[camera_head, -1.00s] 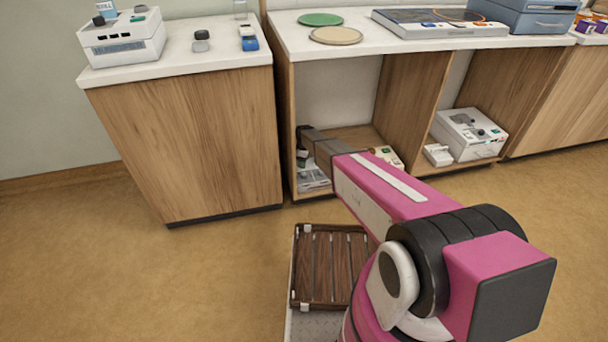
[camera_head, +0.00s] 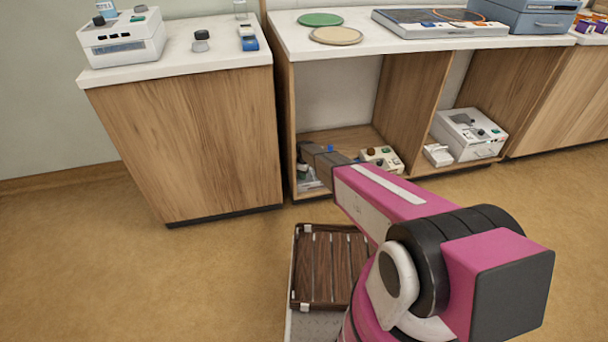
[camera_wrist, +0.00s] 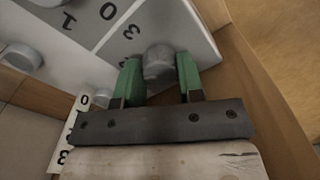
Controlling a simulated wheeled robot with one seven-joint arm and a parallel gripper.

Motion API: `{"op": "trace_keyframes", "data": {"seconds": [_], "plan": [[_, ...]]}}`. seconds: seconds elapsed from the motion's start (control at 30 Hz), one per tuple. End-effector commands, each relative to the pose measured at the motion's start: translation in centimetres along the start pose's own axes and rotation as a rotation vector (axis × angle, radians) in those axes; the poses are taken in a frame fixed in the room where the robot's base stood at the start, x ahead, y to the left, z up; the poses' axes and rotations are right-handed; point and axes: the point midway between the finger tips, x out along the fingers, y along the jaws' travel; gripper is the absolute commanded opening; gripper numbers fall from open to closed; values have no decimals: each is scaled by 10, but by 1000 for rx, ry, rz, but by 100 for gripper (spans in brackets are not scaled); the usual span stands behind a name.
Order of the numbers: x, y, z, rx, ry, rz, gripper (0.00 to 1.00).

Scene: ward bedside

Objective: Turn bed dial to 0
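In the wrist view a round grey dial knob (camera_wrist: 158,64) stands on a pale panel (camera_wrist: 88,38) printed with black digits, among them 0, 1 and 3. My gripper (camera_wrist: 159,76) has two green fingers, spread apart, one on each side of this knob. Contact between fingers and knob is not clear. No pointer mark on the knob is legible. In the head view my wrist reaches into the lower left cabinet bay and hides the fingers and the knob. A device (camera_head: 308,181) shows partly below my wrist there.
Another grey knob (camera_wrist: 22,57) and a strip with digits (camera_wrist: 74,133) lie at left in the wrist view. A cream box with coloured knobs (camera_head: 382,158) stands right of my wrist. The bay's side wall (camera_head: 287,135) is close at left. A wooden slatted tray (camera_head: 331,270) is below.

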Motion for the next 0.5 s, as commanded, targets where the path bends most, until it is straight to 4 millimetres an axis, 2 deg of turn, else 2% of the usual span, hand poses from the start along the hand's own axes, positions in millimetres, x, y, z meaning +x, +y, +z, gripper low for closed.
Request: {"op": "trace_keyframes", "data": {"seconds": [0.27,0.5], "plan": [[0,0,0,-6,0,0,11],[0,0,0,-78,0,0,11]]}}
